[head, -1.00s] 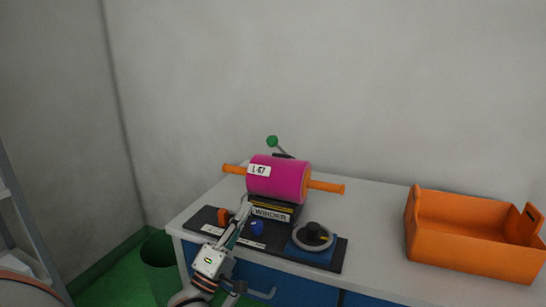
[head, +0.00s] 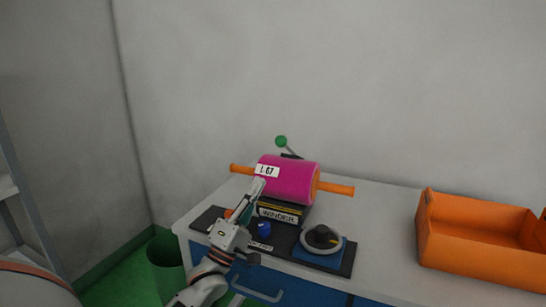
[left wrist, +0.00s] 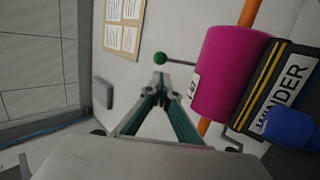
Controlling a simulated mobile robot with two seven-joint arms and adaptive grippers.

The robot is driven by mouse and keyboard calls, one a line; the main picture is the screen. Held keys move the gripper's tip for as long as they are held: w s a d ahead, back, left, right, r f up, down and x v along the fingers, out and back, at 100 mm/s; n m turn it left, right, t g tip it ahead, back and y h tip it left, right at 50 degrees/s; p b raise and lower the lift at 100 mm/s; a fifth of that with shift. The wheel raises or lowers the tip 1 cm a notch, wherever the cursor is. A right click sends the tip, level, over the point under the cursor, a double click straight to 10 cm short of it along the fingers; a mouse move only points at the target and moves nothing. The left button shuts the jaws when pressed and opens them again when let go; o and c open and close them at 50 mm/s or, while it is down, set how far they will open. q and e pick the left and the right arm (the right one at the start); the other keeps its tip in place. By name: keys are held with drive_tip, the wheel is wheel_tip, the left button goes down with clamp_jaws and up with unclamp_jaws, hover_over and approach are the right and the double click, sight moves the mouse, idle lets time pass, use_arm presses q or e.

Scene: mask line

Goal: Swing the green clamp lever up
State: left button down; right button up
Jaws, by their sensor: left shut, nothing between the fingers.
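The green clamp lever's ball knob (head: 281,141) stands on a thin grey stem that leans up and left behind the magenta roll (head: 288,180). The knob also shows in the left wrist view (left wrist: 160,58), just beyond the fingertips and apart from them. The lever's base is hidden behind the roll.
The winder's dark base plate (head: 205,218) carries a blue knob (head: 264,228) and a grey-rimmed dial (head: 321,238). An orange crate (head: 480,240) stands at the right of the worktop (head: 385,215). A green bin (head: 165,262) is on the floor at left.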

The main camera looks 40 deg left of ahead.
sight(278, 146)
use_arm(q)
drive_tip(key=x, duration=0.9)
drive_tip(key=shift+w, duration=0.25)
use_arm(e)
drive_tip(key=shift+w+a+r, duration=0.15)
drive_tip(key=shift+a+r, duration=0.05)
drive_tip(key=shift+r, duration=0.1)
use_arm(q)
drive_tip(key=shift+r, duration=0.2)
